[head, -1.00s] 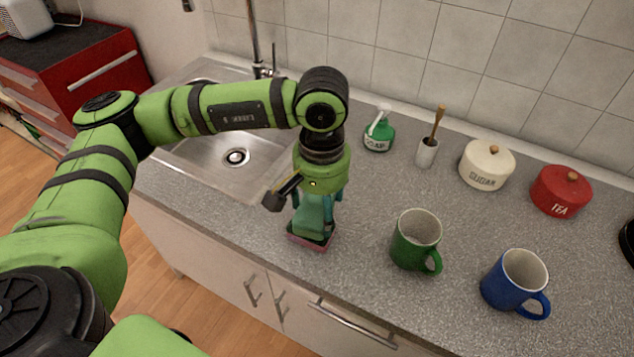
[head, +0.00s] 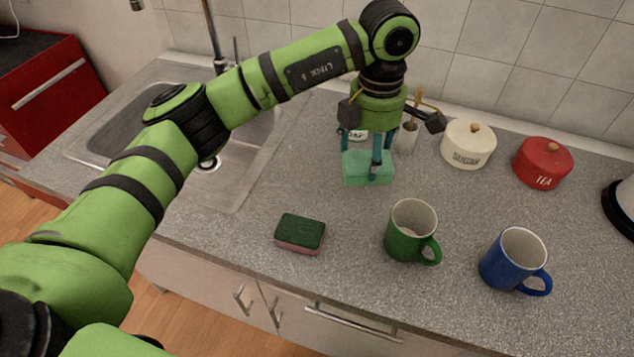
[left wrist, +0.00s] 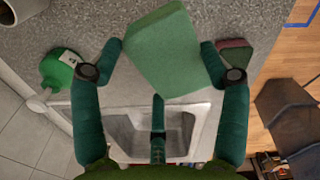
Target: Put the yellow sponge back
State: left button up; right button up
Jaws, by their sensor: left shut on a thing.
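My left gripper (head: 368,150) is shut on a pale green sponge-like block (head: 367,170), over the counter behind the green mug. In the left wrist view the block (left wrist: 163,52) sits between the fingers of the gripper (left wrist: 160,65). I cannot tell whether its underside touches the counter. No plainly yellow sponge shows. A sponge with a dark green top and pink base (head: 300,232) lies flat near the counter's front edge, apart from the gripper; part of it also shows in the left wrist view (left wrist: 236,52). My right gripper is not in view.
The green mug (head: 410,232) and blue mug (head: 514,262) stand at front right. The sugar pot (head: 467,146), tea pot (head: 542,165) and brush holder (head: 406,138) stand along the back. The soap bottle (left wrist: 60,70) is mostly hidden behind my gripper. The sink (head: 235,180) is left.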

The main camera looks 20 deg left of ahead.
pick_arm(q)
jog(key=a+f+p, duration=0.1)
jog(key=a, duration=0.2)
jog(key=s+a+f+p, duration=0.1)
jog(key=a+f, duration=0.1)
jog(key=a, duration=0.1)
jog(key=a+f+p, duration=0.1)
jog(key=a+f, duration=0.1)
jog(key=a, duration=0.1)
jog(key=shift+s+a+f, duration=0.1)
jog(key=shift+s+f, duration=0.05)
notch_tip(320, 180, down, 4)
jog(key=shift+r+p, duration=0.1)
jog(key=shift+p, duration=1.05)
jog(key=shift+f, duration=0.2)
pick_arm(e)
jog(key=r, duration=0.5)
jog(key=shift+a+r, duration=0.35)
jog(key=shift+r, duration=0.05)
pick_arm(q)
jog(key=shift+f, duration=0.1)
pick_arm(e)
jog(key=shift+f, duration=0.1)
pick_arm(q)
jog(key=shift+f+b, duration=0.15)
jog(key=shift+b, duration=0.25)
jog(key=o, duration=1.1)
